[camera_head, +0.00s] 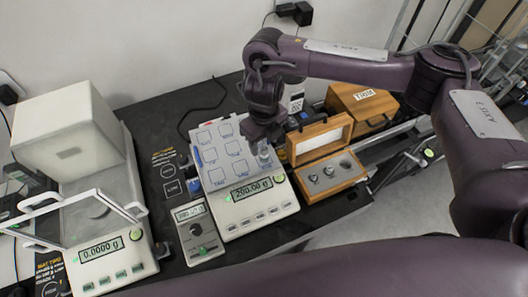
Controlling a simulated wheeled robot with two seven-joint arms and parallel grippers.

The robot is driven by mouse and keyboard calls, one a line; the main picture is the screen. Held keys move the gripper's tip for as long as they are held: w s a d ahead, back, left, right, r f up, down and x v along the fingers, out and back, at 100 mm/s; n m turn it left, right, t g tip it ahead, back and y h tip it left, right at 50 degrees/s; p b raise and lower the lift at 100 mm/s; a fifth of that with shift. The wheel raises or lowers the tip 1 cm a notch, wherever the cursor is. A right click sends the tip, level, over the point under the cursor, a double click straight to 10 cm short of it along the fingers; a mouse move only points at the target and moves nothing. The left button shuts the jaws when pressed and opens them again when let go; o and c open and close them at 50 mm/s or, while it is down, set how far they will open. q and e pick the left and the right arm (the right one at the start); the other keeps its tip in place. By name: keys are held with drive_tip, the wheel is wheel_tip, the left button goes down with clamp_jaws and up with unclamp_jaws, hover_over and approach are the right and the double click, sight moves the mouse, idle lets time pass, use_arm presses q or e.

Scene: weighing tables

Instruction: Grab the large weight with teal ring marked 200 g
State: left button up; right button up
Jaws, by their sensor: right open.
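A small silvery weight (264,159) stands upright on the right part of the balance pan, below my right gripper. Its ring colour and marking are too small to read. The balance display (251,189) reads about 200.00 g. My right gripper (265,142) is open and points down just over the weight. Its fingers are dark and small here, and I cannot tell whether they touch the weight. The top of the weight is partly hidden by the gripper. My left gripper is not in view.
An open wooden case (331,183) with several small weights stands right of the balance. A closed wooden box (362,108) is behind it. A grey handheld meter (199,230) lies left of the balance. An analytical balance (117,262) with a glass shield stands at far left.

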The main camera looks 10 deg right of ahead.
sight(264, 149)
wheel_tip(264, 149, down, 3)
drive_tip(key=shift+f, duration=0.15)
drive_tip(key=shift+c, duration=0.5)
drive_tip(key=c, duration=0.5)
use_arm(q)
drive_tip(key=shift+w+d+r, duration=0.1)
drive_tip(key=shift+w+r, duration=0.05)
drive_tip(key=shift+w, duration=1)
use_arm(e)
clamp_jaws()
